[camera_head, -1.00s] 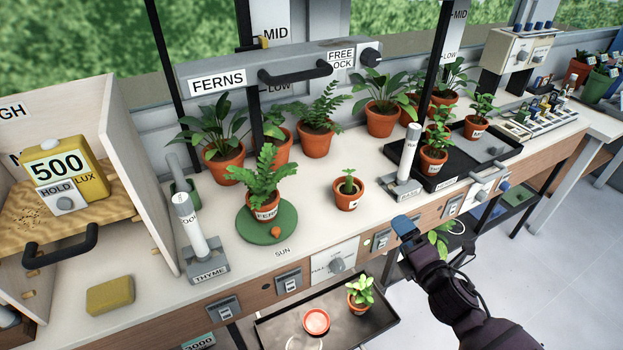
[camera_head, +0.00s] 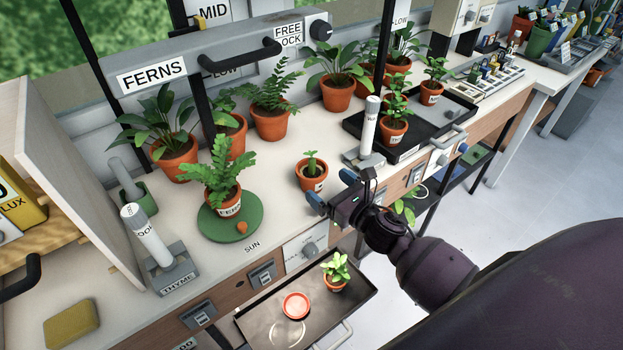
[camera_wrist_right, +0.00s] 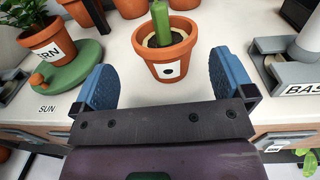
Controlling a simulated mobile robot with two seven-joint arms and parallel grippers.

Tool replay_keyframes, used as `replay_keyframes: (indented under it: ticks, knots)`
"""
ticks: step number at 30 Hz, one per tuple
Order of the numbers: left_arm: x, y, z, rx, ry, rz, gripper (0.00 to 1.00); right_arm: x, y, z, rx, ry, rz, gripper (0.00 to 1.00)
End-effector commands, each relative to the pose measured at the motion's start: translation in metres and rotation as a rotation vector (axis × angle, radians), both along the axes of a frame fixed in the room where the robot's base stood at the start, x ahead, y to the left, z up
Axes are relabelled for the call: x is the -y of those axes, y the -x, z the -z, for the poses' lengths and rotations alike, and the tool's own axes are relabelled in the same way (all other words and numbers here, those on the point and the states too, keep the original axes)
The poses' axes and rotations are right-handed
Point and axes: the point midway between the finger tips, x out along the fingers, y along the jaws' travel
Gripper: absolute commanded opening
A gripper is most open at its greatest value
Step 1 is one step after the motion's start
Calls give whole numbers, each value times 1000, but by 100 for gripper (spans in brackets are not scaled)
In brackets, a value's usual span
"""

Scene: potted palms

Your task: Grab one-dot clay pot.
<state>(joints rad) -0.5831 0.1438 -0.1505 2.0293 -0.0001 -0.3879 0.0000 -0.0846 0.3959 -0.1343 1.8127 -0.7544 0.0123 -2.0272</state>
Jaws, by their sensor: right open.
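The one-dot clay pot (camera_head: 311,182) is a small terracotta pot with a short green plant, standing upright on the bench near its front edge. In the right wrist view its white label with one black dot shows on the pot (camera_wrist_right: 168,58). My right gripper (camera_head: 319,204) is open, with its blue fingers at the near side of the pot. In the right wrist view the gripper (camera_wrist_right: 164,82) has the pot centred ahead of its fingertips, and no finger visibly touches it. My left gripper is not in view.
A fern pot on a green round stand (camera_head: 230,222) is left of the pot. A white post in a grey base (camera_head: 367,128) stands close on the right. Larger potted plants (camera_head: 268,122) are behind. A pulled-out dark tray (camera_head: 262,325) lies below the bench edge.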

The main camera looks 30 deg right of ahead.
Motion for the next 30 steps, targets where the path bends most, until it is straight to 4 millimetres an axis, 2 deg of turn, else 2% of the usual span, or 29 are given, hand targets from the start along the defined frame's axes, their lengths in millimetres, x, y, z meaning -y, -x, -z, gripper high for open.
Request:
replay_keyframes:
  ticks: [3, 11, 21, 30]
  knots:
    - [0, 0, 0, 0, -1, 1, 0, -3, -13, 0, 0, -2, 0, 100]
    - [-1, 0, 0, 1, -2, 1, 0, -5, -28, 0, 0, -2, 0, 100]
    - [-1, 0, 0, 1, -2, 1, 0, -9, -67, 1, -2, -3, 1, 100]
    - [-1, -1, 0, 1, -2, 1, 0, -10, -71, 1, -3, -4, 1, 100]
